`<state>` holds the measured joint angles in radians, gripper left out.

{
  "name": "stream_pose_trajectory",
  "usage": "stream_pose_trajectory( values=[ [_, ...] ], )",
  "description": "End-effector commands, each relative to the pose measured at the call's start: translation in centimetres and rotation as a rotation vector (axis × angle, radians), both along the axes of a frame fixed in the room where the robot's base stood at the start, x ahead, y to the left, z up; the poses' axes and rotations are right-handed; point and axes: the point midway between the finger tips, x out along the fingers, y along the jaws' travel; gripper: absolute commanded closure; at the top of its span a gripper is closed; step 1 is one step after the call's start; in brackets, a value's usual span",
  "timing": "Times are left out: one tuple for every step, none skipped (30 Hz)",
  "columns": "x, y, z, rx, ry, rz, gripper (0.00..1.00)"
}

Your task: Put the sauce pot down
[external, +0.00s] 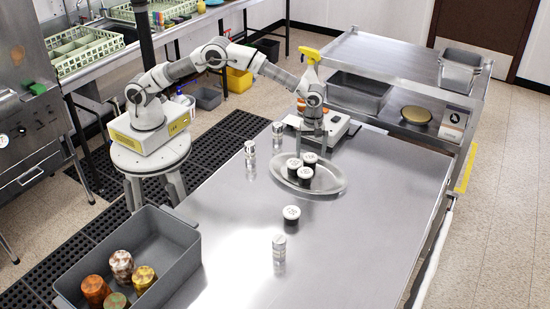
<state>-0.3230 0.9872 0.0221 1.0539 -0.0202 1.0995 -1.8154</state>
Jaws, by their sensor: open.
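Several small dark sauce pots with white lids are in the external view. Three stand close together on an oval metal tray (333,185): a back pot (310,159), a left pot (294,166) and a front pot (305,175). Another sauce pot (291,214) stands on the bare steel table in front of the tray. My gripper (314,149) points down over the back edge of the tray, just above the back pot. Its jaws are open. Whether a finger touches that pot cannot be told at this size.
Shakers stand left of the tray (250,148), behind it (278,130) and near the front (279,246). A pale device (340,126) sits behind my gripper. A grey bin (178,238) with several colored jars is at lower left. The table's right side is clear.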

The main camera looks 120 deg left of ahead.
Motion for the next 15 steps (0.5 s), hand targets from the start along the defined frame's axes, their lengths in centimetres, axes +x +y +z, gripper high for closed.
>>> stream_pose_trajectory(
  values=[
    [0.1, 0.0, 1.2, 0.001, -0.004, 0.000, 0.02],
    [0.1, 0.0, 1.9, 0.002, -0.005, 0.000, 0.02],
    [0.1, -0.1, 2.9, 0.001, -0.005, -0.001, 0.02],
    [0.1, -0.1, 3.5, 0.001, -0.005, -0.001, 0.02],
    [0.1, -0.1, 4.2, 0.001, -0.004, -0.001, 0.02],
    [0.1, -0.1, 5.1, 0.001, -0.004, -0.001, 0.02],
    [0.1, 0.0, 5.8, 0.001, -0.004, -0.001, 0.02],
    [0.1, 0.0, 6.4, 0.002, -0.003, 0.000, 0.02],
    [0.1, 0.0, 7.1, 0.002, -0.002, 0.000, 0.02],
    [0.0, 0.0, 7.7, 0.001, -0.002, 0.000, 0.02],
    [0.1, 0.0, 8.2, 0.001, -0.003, 0.000, 0.02],
    [0.1, 0.0, 8.8, 0.000, -0.002, 0.000, 0.02],
    [0.1, 0.0, 9.2, 0.000, -0.002, 0.000, 0.02],
    [0.0, -0.1, 9.5, 0.000, -0.002, 0.000, 0.02],
    [0.0, 0.0, 9.9, 0.000, -0.001, 0.000, 0.02]
  ],
)
